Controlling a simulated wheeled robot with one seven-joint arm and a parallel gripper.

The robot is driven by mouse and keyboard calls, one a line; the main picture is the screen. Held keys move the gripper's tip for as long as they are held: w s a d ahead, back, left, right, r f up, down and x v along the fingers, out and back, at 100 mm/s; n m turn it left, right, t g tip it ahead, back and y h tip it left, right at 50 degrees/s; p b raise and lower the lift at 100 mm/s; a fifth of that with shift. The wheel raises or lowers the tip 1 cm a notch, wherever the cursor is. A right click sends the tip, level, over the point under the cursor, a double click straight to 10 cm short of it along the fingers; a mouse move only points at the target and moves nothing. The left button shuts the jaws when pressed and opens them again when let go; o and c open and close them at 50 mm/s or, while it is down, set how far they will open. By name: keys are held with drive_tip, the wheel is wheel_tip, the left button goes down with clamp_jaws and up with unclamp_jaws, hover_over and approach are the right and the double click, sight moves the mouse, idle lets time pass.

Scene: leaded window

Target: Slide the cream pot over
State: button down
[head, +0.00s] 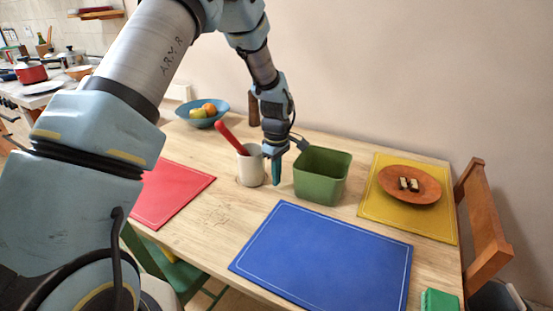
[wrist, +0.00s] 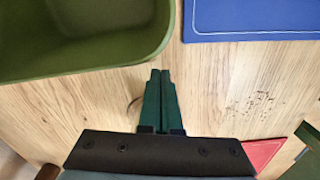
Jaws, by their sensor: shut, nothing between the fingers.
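The cream pot (head: 250,168) stands upright on the wooden table, with a red-handled utensil (head: 233,138) leaning out of it. My gripper (head: 277,184) points down just to the right of the pot, between it and a green square bin. Its fingers are shut and empty, with the tips low near the tabletop. I cannot tell whether they touch the pot. In the wrist view the closed fingers (wrist: 160,74) are over bare wood, and the cream pot is not visible there.
The green bin (head: 318,188) is close on the gripper's right. A blue mat (head: 325,258) lies in front, a red mat (head: 172,194) left, and a yellow mat (head: 432,222) with a brown plate (head: 427,190) right. A blue fruit bowl (head: 203,121) is behind. Bare wood lies in front of the pot.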

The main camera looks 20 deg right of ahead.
drive_tip(key=shift+w+a+f+p, duration=0.2)
drive_tip(key=shift+w+a+p, duration=0.25)
drive_tip(key=shift+w, duration=0.45)
drive_tip(key=shift+w+a+f+p, duration=0.2)
drive_tip(key=shift+w+a+p, duration=0.15)
drive_tip(key=shift+w+a, duration=0.35)
drive_tip(key=shift+w+d, duration=0.15)
drive_tip(key=shift+w, duration=0.05)
drive_tip(key=shift+w, duration=0.2)
drive_tip(key=w+a+b, duration=0.1)
drive_tip(key=w+a, duration=0.2)
drive_tip(key=w, duration=0.3)
drive_tip(key=w+a+b, duration=0.1)
drive_tip(key=w+a, duration=0.2)
drive_tip(key=w, duration=0.3)
drive_tip(key=w+a+b, duration=0.1)
drive_tip(key=w+a, duration=0.3)
drive_tip(key=w, duration=0.1)
drive_tip(key=shift+w+f, duration=0.1)
drive_tip(key=shift+w, duration=0.3)
drive_tip(key=shift+w+a, duration=0.25)
drive_tip(key=shift+w, duration=0.2)
drive_tip(key=shift+s, duration=0.1)
